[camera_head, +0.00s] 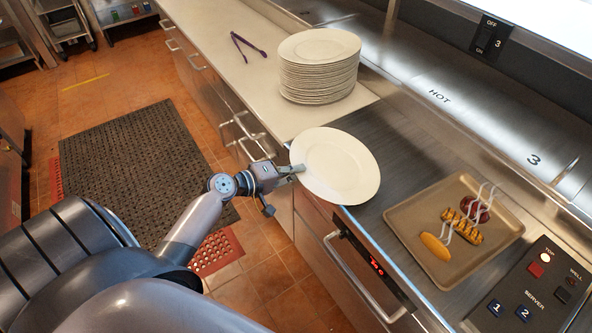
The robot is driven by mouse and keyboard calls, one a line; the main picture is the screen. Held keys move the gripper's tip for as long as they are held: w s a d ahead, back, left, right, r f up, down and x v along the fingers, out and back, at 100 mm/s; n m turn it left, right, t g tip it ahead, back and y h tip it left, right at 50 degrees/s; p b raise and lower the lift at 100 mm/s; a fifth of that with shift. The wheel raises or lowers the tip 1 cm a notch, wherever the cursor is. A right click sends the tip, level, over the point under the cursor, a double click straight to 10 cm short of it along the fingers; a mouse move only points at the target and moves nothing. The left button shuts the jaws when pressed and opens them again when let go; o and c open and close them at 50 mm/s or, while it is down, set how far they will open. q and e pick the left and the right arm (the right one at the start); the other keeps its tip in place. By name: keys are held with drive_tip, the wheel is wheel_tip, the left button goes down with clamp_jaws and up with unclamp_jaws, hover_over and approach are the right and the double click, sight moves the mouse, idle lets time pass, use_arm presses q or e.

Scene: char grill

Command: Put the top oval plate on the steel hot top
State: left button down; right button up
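A white oval plate (340,165) is held at its left rim by my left gripper (296,171). The gripper is shut on that rim. The plate is over the left end of the steel hot top (398,150), with its left part reaching past the front edge. I cannot tell whether it touches the steel or is just above it. A stack of white oval plates (318,80) stands on the pale counter behind it. My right gripper is not in view.
A tan tray (404,222) with several food items lies on the steel to the right. Purple tongs (248,46) lie on the pale counter (214,40). A control panel (532,292) is at the lower right. Steel between plate and tray is clear.

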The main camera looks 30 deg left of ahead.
use_arm(q)
drive_tip(key=shift+r, duration=0.1)
drive_tip(key=c, duration=1.8)
unclamp_jaws()
drive_tip(key=shift+s+f, duration=0.1)
drive_tip(key=shift+f, duration=0.1)
drive_tip(key=shift+r, duration=0.15)
drive_tip(key=b+v, duration=0.3)
drive_tip(key=v, duration=0.9)
